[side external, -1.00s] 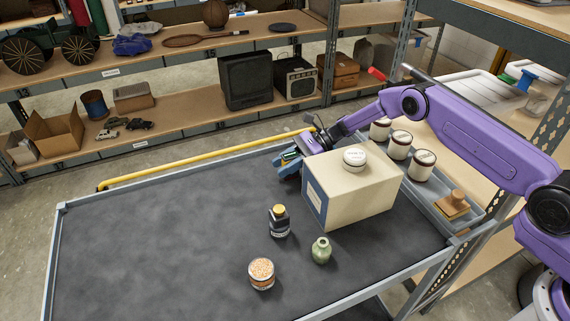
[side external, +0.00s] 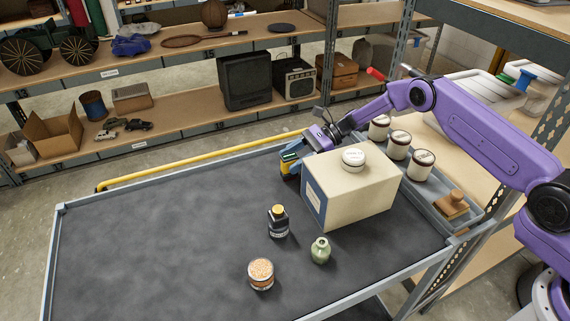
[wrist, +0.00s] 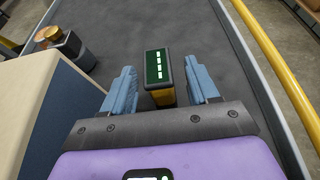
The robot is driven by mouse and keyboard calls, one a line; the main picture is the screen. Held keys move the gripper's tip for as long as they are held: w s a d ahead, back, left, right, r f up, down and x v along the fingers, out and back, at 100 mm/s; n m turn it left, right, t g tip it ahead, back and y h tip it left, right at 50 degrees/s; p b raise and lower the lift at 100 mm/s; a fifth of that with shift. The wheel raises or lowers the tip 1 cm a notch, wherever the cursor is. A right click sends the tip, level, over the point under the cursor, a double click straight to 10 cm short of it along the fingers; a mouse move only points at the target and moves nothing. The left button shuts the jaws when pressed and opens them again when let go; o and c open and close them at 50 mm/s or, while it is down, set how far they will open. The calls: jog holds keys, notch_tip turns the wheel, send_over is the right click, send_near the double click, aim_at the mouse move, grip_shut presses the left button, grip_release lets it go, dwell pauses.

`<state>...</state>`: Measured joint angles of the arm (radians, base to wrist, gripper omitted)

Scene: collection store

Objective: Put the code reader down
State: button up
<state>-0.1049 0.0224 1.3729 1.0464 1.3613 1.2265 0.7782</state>
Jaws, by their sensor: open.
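The code reader (wrist: 157,68) has a dark green screen with white marks and a yellow-and-black body. In the side view it stands upright on the dark cart top (side external: 160,230), just behind the left side of the cream box; the reader shows there too (side external: 288,160). My gripper (wrist: 161,88) is open, its blue fingers on either side of the reader, with a gap visible at each side. In the side view my gripper (side external: 305,149) is right beside the reader, its fingers partly hidden behind the box.
The cream box (side external: 350,190) with a white-lidded jar (side external: 353,157) on it stands close to my gripper. A dark bottle (side external: 278,222), a green vase (side external: 320,251) and a jar (side external: 261,274) stand nearer the camera. A yellow rail (side external: 200,160) runs along the far edge. The cart's left half is clear.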

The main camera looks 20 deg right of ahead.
jog(key=v, duration=0.8)
jog(key=shift+d, duration=0.35)
jog(key=shift+r, duration=0.15)
jog(key=s+a+r+n+g+h, duration=0.1)
jog(key=s+a+r+n, duration=0.2)
jog(key=r, duration=0.1)
jog(key=s+a+r+n+g+h, duration=0.1)
jog(key=s+a+r+n, duration=0.1)
jog(key=s+r+n, duration=0.1)
jog(key=s+a+r+n+g+h, duration=0.1)
jog(key=s+a+r+n, duration=0.2)
jog(key=s+r, duration=0.2)
jog(key=shift+s+a+g+h, duration=0.15)
jog(key=shift+a+g+h, duration=0.15)
jog(key=shift+a+g, duration=0.1)
jog(key=s+d+r+n+h, duration=0.2)
jog(key=s+d+n+h, duration=0.3)
jog(key=s, duration=0.6)
jog(key=s+d+r+n+h, duration=0.1)
jog(key=s+r+n+h, duration=0.1)
jog(key=s+n, duration=0.65)
jog(key=s+d+f+n+t+h, duration=0.1)
jog(key=s+d+n+t, duration=0.3)
jog(key=s+d+n, duration=0.4)
jog(key=s+d+h, duration=0.1)
jog(key=s+d, duration=0.4)
jog(key=s, duration=0.1)
jog(key=shift+s+f, duration=0.2)
jog(key=shift+s, duration=0.2)
